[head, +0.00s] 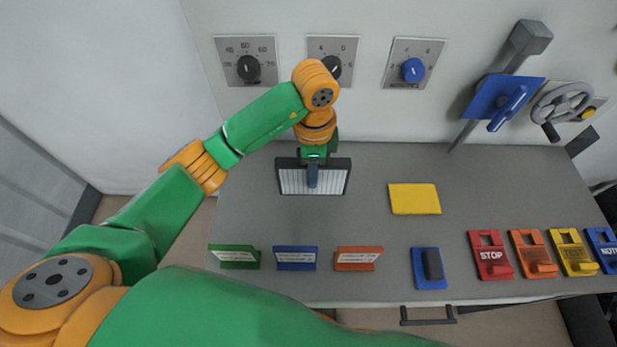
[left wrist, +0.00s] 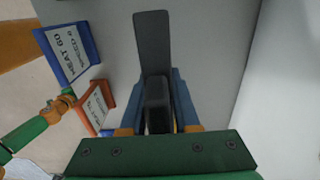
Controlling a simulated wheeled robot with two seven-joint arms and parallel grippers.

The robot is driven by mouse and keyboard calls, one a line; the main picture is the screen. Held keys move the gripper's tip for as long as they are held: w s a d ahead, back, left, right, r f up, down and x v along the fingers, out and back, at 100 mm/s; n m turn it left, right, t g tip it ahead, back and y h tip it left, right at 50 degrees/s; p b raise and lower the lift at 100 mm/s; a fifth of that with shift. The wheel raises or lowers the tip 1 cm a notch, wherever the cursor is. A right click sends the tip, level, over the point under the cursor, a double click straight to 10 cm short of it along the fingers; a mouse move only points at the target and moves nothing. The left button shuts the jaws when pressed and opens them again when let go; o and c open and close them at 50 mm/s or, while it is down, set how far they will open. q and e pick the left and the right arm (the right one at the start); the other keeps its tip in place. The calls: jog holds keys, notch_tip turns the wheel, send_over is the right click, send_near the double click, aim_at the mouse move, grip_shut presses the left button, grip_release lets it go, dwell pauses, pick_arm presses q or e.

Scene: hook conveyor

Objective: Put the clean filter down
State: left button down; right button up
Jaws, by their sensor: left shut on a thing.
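The clean filter (head: 295,182), white and pleated in a dark frame, is at the back left part of the grey table in the head view. My left gripper (head: 312,176) is shut on its dark handle from above. In the left wrist view the blue fingers of the left gripper (left wrist: 157,108) close on both sides of the dark handle (left wrist: 156,92), with the dark filter frame (left wrist: 151,40) seen beyond it. I cannot tell whether the filter touches the table. My right gripper is in neither view.
The grey table (head: 240,205) has free room around the filter. A yellow pad (head: 414,199) lies to its right. Green (head: 234,257), blue (head: 296,259) and orange (head: 358,259) label stands line the front. A blue block (head: 421,272) and several coloured tags (head: 491,262) are at front right.

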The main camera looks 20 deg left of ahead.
aim_at(307, 182)
pick_arm(q)
jog(key=f, duration=0.2)
jog(key=a+f+p, duration=0.1)
jog(key=f, duration=0.1)
jog(key=shift+a+f, duration=0.1)
jog(key=shift+f, duration=0.2)
jog(key=shift+f, duration=0.15)
jog(key=c, duration=0.7)
grip_release()
jog(key=shift+o, duration=0.2)
